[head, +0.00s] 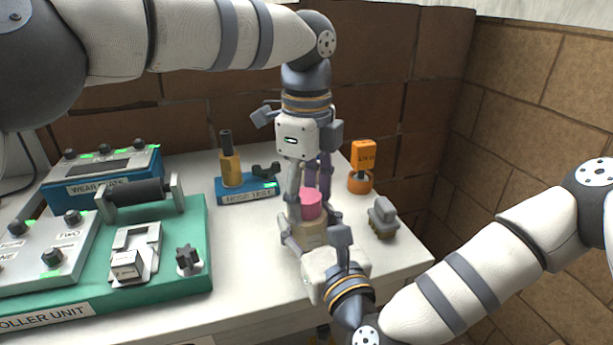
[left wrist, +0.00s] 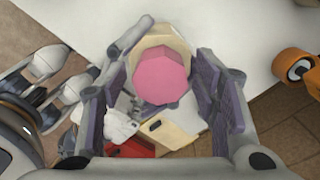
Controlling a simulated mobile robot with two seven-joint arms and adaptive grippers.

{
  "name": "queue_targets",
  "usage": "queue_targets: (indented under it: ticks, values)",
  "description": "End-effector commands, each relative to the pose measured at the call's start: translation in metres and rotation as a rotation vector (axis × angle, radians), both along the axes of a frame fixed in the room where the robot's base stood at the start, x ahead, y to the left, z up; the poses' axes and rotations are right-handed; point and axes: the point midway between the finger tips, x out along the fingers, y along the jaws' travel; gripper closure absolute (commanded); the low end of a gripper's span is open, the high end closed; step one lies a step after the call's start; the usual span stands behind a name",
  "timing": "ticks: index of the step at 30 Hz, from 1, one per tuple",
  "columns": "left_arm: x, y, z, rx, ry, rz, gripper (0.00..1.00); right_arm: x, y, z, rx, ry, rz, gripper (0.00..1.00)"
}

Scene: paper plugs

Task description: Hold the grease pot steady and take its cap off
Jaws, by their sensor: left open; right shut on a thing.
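The grease pot (head: 312,233) has a beige body and stands upright on the white table, with its pink cap (head: 311,204) on top. The cap shows face-on in the left wrist view (left wrist: 160,78), with the beige pot (left wrist: 163,35) around it. My left gripper (head: 309,192) points down from above, open, with a finger on each side of the cap; I see gaps beside the cap in the wrist view. My right gripper (head: 310,229) comes from the front and is shut on the pot's body. It hides part of the pot's lower front.
A blue stand (head: 248,192) with an amber bottle (head: 230,168) is behind left. An orange item (head: 361,181) and a grey part (head: 382,217) are on the right. The green controller unit (head: 185,279) fills the left. A brick wall (head: 375,60) stands behind.

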Motion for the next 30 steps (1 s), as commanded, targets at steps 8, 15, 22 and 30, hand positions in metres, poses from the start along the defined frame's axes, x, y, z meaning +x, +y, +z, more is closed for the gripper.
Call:
queue_targets:
  ticks: [8, 15, 22, 30]
  values:
    - [0.0001, 0.0, -0.0006, 0.0, 0.0, 0.001, 0.61, -0.0002, -0.0001, -0.0009, -0.001, 0.002, 0.0, 1.0]
    - [0.0, 0.0, -0.0006, 0.0, 0.0, 0.001, 0.95, -0.0002, -0.0001, -0.0009, -0.001, 0.002, 0.0, 1.0]
    - [0.0002, 0.0002, 0.0006, 0.005, -0.006, 0.458, 0.95, -0.0002, 0.0, -0.0009, -0.001, 0.002, 0.0, 1.0]
    - [0.0004, 0.0003, 0.0004, 0.002, -0.006, 1.477, 0.95, -0.0002, 0.0, -0.0009, -0.001, 0.002, 0.0, 1.0]
